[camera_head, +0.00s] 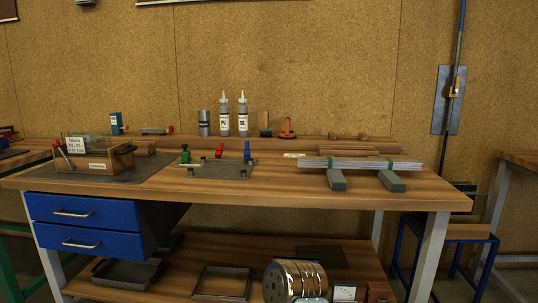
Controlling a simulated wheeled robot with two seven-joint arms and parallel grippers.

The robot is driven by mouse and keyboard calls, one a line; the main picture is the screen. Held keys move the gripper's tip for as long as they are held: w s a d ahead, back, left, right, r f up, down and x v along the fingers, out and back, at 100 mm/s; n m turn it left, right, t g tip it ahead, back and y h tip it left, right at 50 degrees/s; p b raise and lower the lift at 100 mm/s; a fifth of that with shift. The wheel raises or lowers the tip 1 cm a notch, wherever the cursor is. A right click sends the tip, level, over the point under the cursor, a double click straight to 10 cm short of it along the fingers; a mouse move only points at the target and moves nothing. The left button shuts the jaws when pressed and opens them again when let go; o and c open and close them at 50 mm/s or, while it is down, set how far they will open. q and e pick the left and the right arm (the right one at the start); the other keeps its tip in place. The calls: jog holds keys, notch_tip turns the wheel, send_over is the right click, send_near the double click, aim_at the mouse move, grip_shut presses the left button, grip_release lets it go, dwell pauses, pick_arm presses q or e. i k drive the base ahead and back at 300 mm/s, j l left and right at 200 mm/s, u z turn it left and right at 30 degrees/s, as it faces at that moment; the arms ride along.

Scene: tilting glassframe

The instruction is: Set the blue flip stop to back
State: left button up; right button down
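The blue flip stop (247,151) is a small blue piece standing upright at the right back of a dark plate (215,172) on the workbench (270,188). A red piece (219,150) and a green piece (185,156) stand on the same plate, further left. The blue stop is too small in this view to tell its exact setting. Neither of my grippers shows in the head view.
A wooden box (95,158) with glass pieces stands at the left of the bench. Bottles (242,118) stand on the back shelf. Long metal bars (360,163) lie on two grey blocks at the right. The bench front is mostly clear.

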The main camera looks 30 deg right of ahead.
aim_at(247, 151)
jog(key=k+z, duration=0.15)
jog(key=z, duration=0.8)
jog(key=i+j, duration=0.15)
jog(key=j, duration=0.25)
jog(key=i+j, duration=0.15)
jog(key=j, duration=0.25)
jog(key=i+j+u, duration=0.1)
jog(key=j, duration=0.3)
jog(key=i+j, duration=0.2)
jog(key=j, duration=0.2)
jog(key=i+j, duration=0.2)
jog(key=j, duration=0.2)
